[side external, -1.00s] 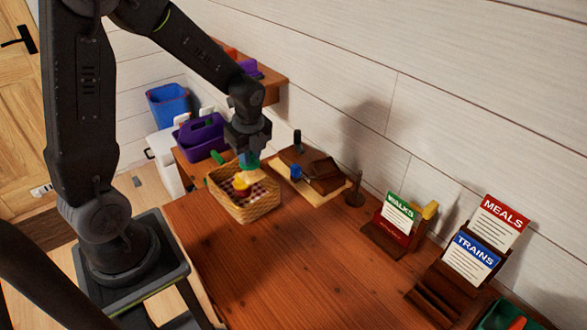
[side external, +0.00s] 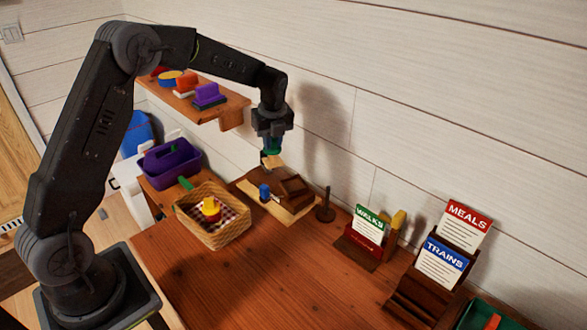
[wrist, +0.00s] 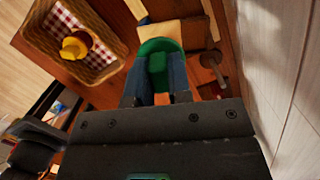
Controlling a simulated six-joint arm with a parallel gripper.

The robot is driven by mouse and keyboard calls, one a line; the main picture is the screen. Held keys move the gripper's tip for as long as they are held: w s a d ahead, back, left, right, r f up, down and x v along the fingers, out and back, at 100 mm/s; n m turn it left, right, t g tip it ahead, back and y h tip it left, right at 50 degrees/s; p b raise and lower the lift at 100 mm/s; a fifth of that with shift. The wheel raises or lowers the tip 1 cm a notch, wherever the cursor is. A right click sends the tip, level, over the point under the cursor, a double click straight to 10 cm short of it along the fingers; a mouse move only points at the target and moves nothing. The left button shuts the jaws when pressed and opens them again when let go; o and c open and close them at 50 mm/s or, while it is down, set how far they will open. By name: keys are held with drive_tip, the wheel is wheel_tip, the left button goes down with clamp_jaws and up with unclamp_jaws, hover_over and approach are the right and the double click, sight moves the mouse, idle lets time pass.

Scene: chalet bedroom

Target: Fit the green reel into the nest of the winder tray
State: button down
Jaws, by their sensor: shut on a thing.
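My gripper (wrist: 155,92) is shut on the green reel (wrist: 158,62), which sits between the two fingers in the wrist view. In the side view the green reel (side external: 273,146) is held above the back of the winder tray (side external: 299,211), apart from the table. A tan piece (side external: 271,162) shows just under the reel; I cannot tell whether it belongs to the reel. The tray is a light board with a dark brown block (side external: 292,188) and a blue piece (side external: 264,192). The nest is not clearly visible.
A wicker basket (side external: 222,237) with a yellow and red item (side external: 211,209) stands left of the tray. A dark post (side external: 325,208) stands right of it. A wall shelf (side external: 232,113) is behind left. Card holders (side external: 367,232) stand at right. The front table is clear.

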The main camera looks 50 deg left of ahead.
drive_tip(key=shift+w+d+f, duration=0.55)
drive_tip(key=shift+d+f, duration=0.25)
drive_tip(key=shift+f, duration=0.45)
drive_tip(key=shift+w+d+f, duration=0.55)
drive_tip(key=shift+d+f, duration=0.25)
drive_tip(key=shift+f, duration=0.45)
drive_tip(key=shift+w+d+f, duration=0.55)
drive_tip(key=shift+d+f, duration=0.25)
drive_tip(key=shift+f, duration=0.45)
drive_tip(key=shift+f, duration=0.1)
drive_tip(key=c, duration=1.1)
unclamp_jaws()
drive_tip(key=shift+f, duration=0.1)
drive_tip(key=shift+o, duration=0.2)
